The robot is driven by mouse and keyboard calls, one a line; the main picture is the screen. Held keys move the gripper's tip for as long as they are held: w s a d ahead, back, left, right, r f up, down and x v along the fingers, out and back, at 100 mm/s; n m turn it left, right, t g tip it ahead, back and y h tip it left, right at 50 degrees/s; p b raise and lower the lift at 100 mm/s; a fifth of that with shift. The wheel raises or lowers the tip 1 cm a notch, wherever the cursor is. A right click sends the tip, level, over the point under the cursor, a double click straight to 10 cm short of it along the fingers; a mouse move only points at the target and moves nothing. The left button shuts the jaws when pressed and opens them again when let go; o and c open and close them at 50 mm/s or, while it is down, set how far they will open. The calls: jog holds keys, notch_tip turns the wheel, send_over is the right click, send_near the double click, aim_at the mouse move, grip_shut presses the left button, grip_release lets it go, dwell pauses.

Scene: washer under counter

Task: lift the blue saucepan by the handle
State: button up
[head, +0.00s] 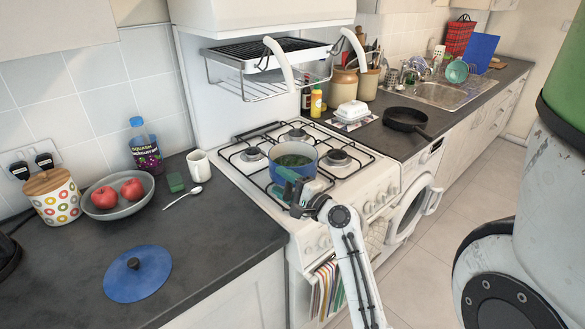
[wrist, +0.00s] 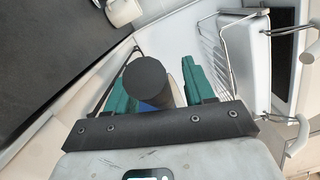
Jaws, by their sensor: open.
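The blue saucepan (head: 309,152) stands on the front part of the white gas cooker's hob, with green contents inside. My gripper (head: 297,184) is at the pan's near side, over the front of the hob. Its teal fingers are open. In the wrist view a dark rounded piece (wrist: 148,78), seemingly the pan's handle, lies between the open fingers of my gripper (wrist: 158,88), closer to the left finger. A little blue shows below it. In the head view my gripper hides the handle. I cannot tell whether either finger touches it.
The cooker (head: 245,180) has other burners and black grates around the pan. A blue lid (head: 137,285) lies on the left counter, near a fruit bowl (head: 100,206) and a white mug (head: 199,166). A black frying pan (head: 405,120) sits on the right counter.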

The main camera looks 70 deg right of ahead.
jog(key=shift+c, duration=0.2)
grip_shut()
dwell(0.3)
dwell(0.9)
jog(key=shift+w+d+r, duration=0.1)
jog(key=shift+r, duration=0.15)
